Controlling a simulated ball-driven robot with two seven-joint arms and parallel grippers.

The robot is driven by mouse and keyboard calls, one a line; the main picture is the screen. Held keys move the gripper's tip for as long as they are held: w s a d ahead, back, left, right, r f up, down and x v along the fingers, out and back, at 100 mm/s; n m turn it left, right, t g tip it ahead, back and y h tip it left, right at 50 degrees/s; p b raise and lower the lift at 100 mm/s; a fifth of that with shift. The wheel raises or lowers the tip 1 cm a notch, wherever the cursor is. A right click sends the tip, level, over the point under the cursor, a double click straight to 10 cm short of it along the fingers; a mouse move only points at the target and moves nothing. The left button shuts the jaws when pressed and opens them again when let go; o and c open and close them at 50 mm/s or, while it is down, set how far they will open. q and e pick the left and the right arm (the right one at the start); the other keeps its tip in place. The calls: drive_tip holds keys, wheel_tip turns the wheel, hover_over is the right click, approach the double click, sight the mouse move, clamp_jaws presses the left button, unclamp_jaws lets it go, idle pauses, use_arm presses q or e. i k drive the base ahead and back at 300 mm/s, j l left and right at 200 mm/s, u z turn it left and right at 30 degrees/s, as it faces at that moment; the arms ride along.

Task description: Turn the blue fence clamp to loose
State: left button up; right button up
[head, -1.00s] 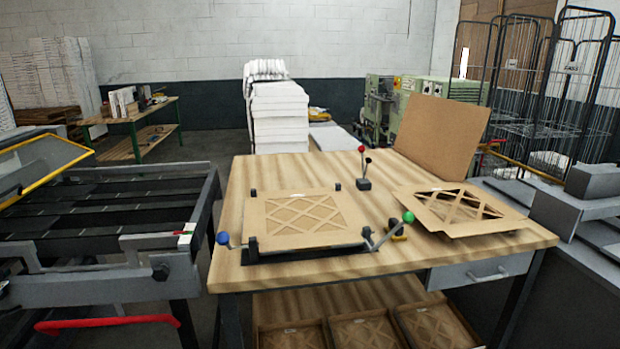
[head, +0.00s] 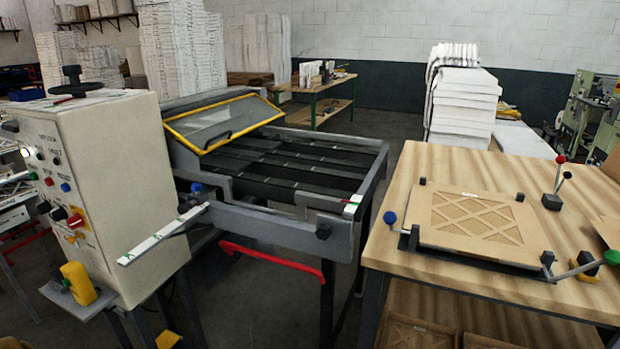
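A blue ball knob (head: 389,218) is at the left front corner of the black jig (head: 455,258) on the wooden bench. Its short lever runs from the jig's front left corner out to the left and slightly up. A brown lattice filter frame (head: 475,217) lies flat in the jig. A green ball knob (head: 613,257) is on a longer lever at the jig's right front corner. A red ball knob (head: 561,159) tops an upright lever behind. Neither of my grippers is in view, and nothing touches the blue knob.
Left of the bench (head: 400,185) stands a belt conveyor (head: 262,198) with a yellow-edged cover (head: 222,120) and a red bar (head: 275,262). A cream control cabinet (head: 110,150) with buttons is at far left. A narrow floor gap separates conveyor and bench. White stacks (head: 465,105) stand behind.

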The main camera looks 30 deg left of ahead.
sight(196, 187)
drive_tip(key=u, duration=1.8)
